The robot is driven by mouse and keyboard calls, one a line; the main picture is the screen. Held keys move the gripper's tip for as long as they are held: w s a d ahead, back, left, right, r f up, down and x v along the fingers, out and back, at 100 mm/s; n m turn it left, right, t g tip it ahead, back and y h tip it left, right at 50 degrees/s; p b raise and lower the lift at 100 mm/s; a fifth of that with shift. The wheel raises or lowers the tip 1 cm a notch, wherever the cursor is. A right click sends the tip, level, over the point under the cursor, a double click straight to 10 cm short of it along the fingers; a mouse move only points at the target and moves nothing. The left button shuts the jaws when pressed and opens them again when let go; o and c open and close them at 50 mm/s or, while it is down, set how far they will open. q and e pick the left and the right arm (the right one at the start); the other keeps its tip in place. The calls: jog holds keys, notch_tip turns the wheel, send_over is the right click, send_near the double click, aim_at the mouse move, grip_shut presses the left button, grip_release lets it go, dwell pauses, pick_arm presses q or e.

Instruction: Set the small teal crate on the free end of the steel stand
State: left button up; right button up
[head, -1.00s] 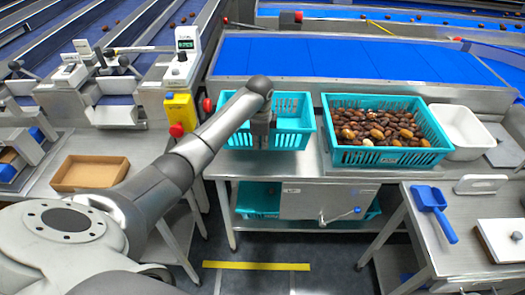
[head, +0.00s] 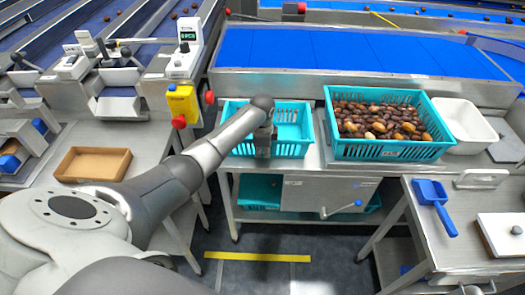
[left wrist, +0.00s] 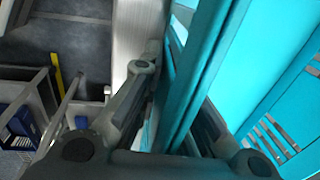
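The small teal crate (head: 295,150) is empty and looks level over the left end of the steel stand (head: 235,163), left of the large teal crate of dates. I cannot tell whether its base touches the stand top. My left gripper (head: 264,148) points down at its near wall. In the left wrist view the gripper (left wrist: 175,100) has one finger on each side of the crate wall (left wrist: 205,55) and looks shut on it; the far finger is partly hidden. My right gripper is not in view.
The large teal crate (head: 390,152), filled with dates, stands close on the right, with a white tub (head: 465,128) beyond. A blue conveyor (head: 360,58) runs behind. A yellow box (head: 182,103) is left of the small crate. Another teal crate (head: 258,193) is on the lower shelf.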

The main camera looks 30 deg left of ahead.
pick_arm(q)
jog(key=o, duration=0.4)
